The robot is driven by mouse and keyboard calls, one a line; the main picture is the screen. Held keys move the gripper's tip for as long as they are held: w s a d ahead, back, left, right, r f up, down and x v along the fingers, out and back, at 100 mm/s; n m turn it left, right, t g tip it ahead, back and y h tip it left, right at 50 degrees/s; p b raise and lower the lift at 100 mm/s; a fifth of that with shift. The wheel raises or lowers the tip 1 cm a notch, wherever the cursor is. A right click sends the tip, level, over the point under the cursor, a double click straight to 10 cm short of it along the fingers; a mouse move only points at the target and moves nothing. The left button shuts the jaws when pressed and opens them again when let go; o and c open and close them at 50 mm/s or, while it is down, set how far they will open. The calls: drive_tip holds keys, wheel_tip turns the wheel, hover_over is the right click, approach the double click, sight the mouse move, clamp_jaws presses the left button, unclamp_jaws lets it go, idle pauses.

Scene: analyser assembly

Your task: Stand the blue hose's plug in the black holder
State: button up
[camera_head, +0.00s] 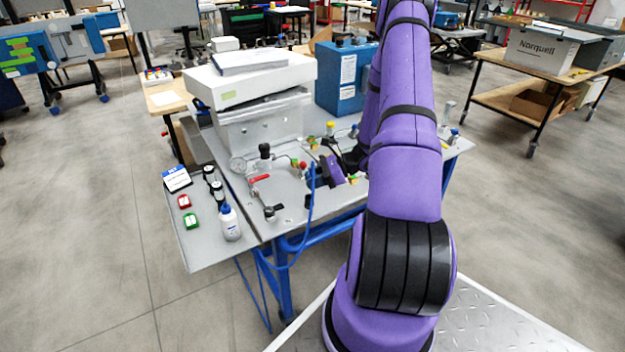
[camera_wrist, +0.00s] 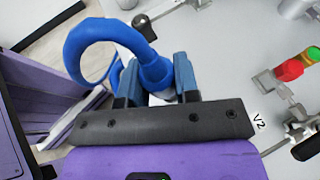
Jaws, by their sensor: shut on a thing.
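The blue hose (camera_head: 309,205) hangs from my gripper (camera_head: 318,172) over the front edge of the grey bench top and loops down below it. In the wrist view the hose (camera_wrist: 88,42) curls up and over to its end between the two blue fingers of my gripper (camera_wrist: 153,74). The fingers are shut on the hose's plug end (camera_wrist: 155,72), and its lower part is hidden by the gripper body. A black fitting (camera_wrist: 144,28) lies just beyond the plug; I cannot tell if it touches. I cannot tell which black part is the holder.
The bench top (camera_head: 290,220) carries valves, a gauge (camera_head: 238,165) and a red-handled valve (camera_head: 259,178). A grey cabinet (camera_head: 262,120) and blue case (camera_head: 345,75) stand behind. A side shelf (camera_head: 200,250) at left holds a white bottle (camera_head: 229,222), red and green boxes and black-topped pieces.

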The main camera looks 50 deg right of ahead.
drive_tip(key=shift+w+a+f, duration=0.15)
drive_tip(key=shift+a+f, duration=0.05)
drive_tip(key=shift+f, duration=0.3)
drive_tip(key=shift+w+a+f, duration=0.15)
drive_tip(key=shift+a+f, duration=0.05)
drive_tip(key=shift+f, duration=0.3)
drive_tip(key=shift+f, duration=1.15)
idle(1.9)
drive_tip(key=o, duration=1)
drive_tip(key=v, duration=1.1)
drive_tip(key=shift+a, duration=0.1)
